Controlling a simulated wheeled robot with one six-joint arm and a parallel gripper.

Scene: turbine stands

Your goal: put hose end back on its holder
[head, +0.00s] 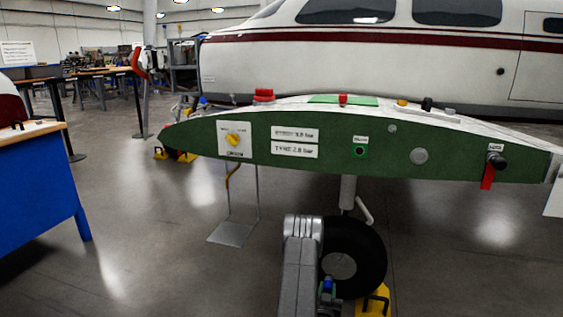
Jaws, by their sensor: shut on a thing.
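A grey jointed part of my arm (299,270) rises at the bottom centre, in front of the wheel. My gripper's fingers do not show, so I cannot see what they hold. I cannot make out the hose end or its holder for certain. A short yellow curved piece (230,178) hangs below the green wing-shaped panel (340,160), above a thin metal stand (232,235). A yellow knob (234,140) sits on a white plate on the panel's left part. A small blue piece (327,285) shows low beside my arm; what it belongs to is unclear.
A black wheel (352,255) with a yellow chock (375,302) stands under the panel. A red tag (488,176) hangs at the panel's right. A blue bench (35,195) is at left. A white aircraft (350,60) stands behind. Floor between bench and stand is clear.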

